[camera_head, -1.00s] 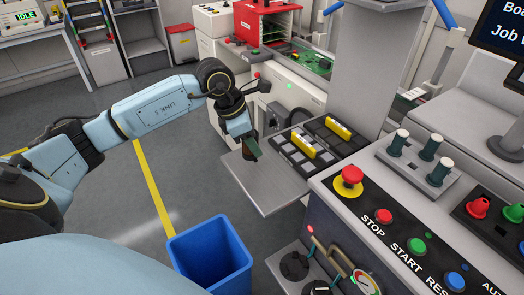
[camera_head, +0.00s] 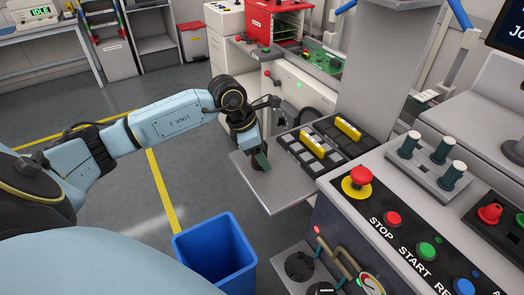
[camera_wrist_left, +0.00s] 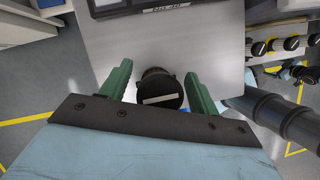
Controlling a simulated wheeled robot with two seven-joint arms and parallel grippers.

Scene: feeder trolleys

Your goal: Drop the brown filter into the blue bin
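The brown filter (camera_head: 257,163) is a short dark cylinder on the flat grey shelf. In the left wrist view its round dark top with a pale stripe (camera_wrist_left: 160,98) lies between the green fingers. My left gripper (camera_head: 262,157) is over the shelf at the filter, with its fingers apart on either side (camera_wrist_left: 160,84). A narrow gap shows beside the filter, so it does not look clamped. The gripper partly hides the filter in the head view. The blue bin (camera_head: 215,252) stands on the floor, nearer to me, and looks empty. My right gripper is not in view.
The grey shelf (camera_head: 272,192) juts out from the trolley beside a black tray (camera_head: 318,152) with yellow handles. A control panel with a red stop button (camera_head: 360,176) is to the right. The floor around the bin is open on the left.

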